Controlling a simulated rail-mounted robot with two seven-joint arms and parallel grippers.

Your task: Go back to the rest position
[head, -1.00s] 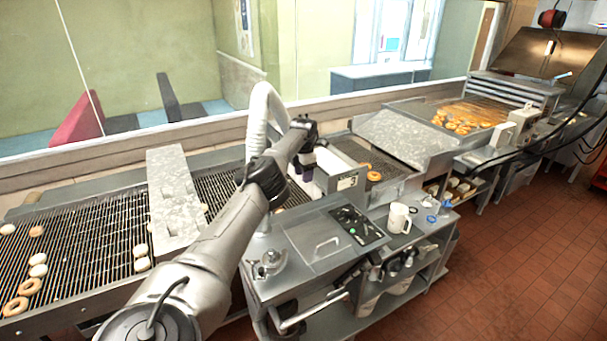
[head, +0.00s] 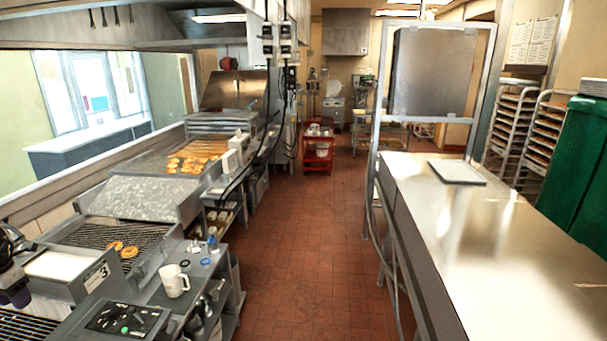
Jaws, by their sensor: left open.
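My left gripper (head: 14,284) shows in part at the left edge of the head view, dark, beside the glazing box (head: 68,271) with a white top and a label. It is open, and I see nothing held in it. Most of my left arm is out of the picture. My right gripper is not in view. Two ringed doughnuts (head: 129,252) lie on the wire conveyor (head: 85,236) behind the box.
A white mug (head: 173,281) stands on the steel counter near the control panel (head: 128,319). More doughnuts (head: 195,158) lie farther back. A long steel table (head: 450,230) runs along the right, holding a tray (head: 457,172). The red tiled aisle (head: 305,240) between is clear.

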